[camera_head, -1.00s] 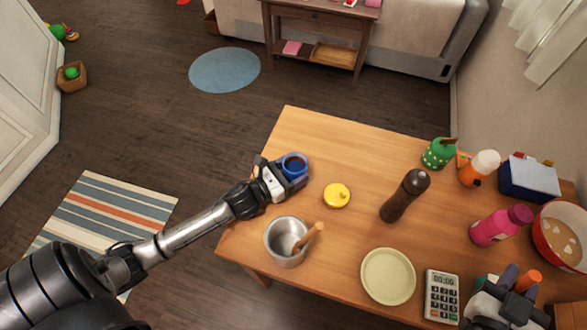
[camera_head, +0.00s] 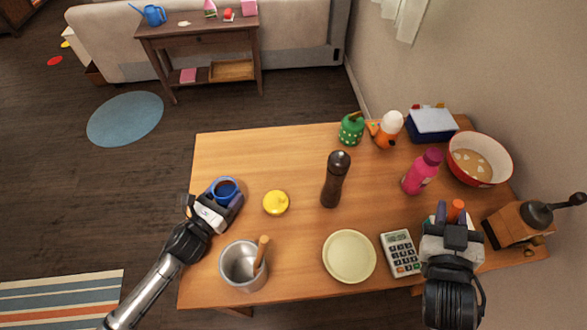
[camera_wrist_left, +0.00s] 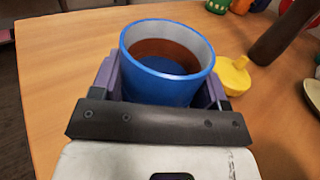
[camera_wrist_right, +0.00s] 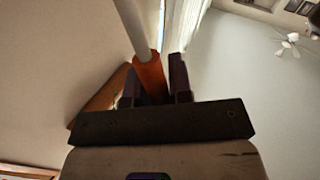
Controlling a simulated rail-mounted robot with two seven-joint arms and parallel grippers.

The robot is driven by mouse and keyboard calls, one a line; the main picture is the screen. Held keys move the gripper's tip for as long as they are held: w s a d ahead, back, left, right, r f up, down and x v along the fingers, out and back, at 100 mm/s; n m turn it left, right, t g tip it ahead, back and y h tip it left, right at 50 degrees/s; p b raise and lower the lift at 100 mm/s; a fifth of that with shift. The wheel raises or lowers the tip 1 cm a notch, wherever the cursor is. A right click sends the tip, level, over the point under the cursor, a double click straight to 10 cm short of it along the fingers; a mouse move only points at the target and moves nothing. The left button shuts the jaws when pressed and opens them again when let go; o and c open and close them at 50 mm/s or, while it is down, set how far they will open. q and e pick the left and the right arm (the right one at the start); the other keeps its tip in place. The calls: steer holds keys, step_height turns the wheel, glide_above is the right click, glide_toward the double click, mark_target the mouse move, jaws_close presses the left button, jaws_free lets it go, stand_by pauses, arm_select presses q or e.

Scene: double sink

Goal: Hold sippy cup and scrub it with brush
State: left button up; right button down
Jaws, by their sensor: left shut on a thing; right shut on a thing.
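The blue sippy cup (camera_head: 224,188) is upright and open-topped, with brown residue inside, near the table's left edge. My left gripper (camera_head: 226,197) is shut around it; the left wrist view shows the cup (camera_wrist_left: 158,83) between the fingers. Its apparent lid, yellow (camera_head: 276,203), lies on the table to the right of the cup. My right gripper (camera_head: 449,212) is at the table's right front, shut on the brush. The brush's orange handle (camera_wrist_right: 149,75) and white shaft (camera_wrist_right: 130,25) show in the right wrist view; its head is out of frame. The hands are far apart.
A metal pot (camera_head: 239,280) with a wooden handle, a pale plate (camera_head: 349,257) and a calculator (camera_head: 401,252) lie along the front. A tall pepper mill (camera_head: 336,180) stands mid-table. A pink bottle (camera_head: 423,171), red bowl (camera_head: 498,160) and grinder (camera_head: 516,224) crowd the right.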

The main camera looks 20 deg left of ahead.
steer(key=shift+w, duration=0.1)
steer(key=w+a+r+n+g+y, duration=0.1)
steer(key=w+a+r+y, duration=0.25)
steer(key=w+a, duration=0.4)
steer(key=w+a+r+n+y, duration=0.25)
steer(key=w+a+r, duration=0.2)
steer(key=a, duration=0.55)
steer(key=w+a+r+n+g+y, duration=0.1)
steer(key=w+a+r+y, duration=0.3)
steer(key=a, duration=0.5)
steer(key=s+a+f+n+g+y, duration=0.1)
steer(key=s+a+n+g+y, duration=0.35)
steer(key=s+a+g, duration=0.55)
steer(key=s+a+f+n+g+y, duration=0.2)
steer(key=s+a+n+g+y, duration=0.35)
steer(key=a, duration=0.85)
step_height(320, 180, down, 12)
steer(key=s+h, duration=0.1)
steer(key=shift+s+f, duration=0.15)
steer(key=shift+s, duration=0.05)
steer(key=shift+a+n+g, duration=0.1)
steer(key=shift+n+g, duration=0.15)
